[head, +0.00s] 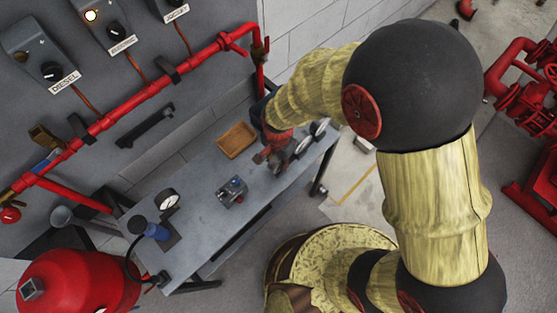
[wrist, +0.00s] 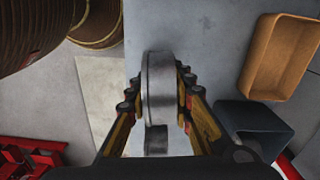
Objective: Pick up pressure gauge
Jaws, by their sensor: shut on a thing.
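My gripper (wrist: 159,100) is shut on a round grey metal pressure gauge (wrist: 158,82), with one finger on each side of its body. The wrist view shows the gauge edge-on, so its dial is hidden there. In the head view my gripper (head: 275,153) is over the right part of the grey table (head: 205,181). Round pale dials (head: 303,146) show just right of it, partly overlapped by the hand. I cannot tell whether the held gauge touches the tabletop. Another white-faced gauge (head: 168,200) stands at the table's left end.
An orange-brown tray (head: 236,140) lies left of my gripper; it also shows in the wrist view (wrist: 248,75). A dark blue-grey bin (wrist: 250,125) is close to the right finger. A small metal device (head: 232,192) sits mid-table. Red pipes (head: 135,115) run along the wall.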

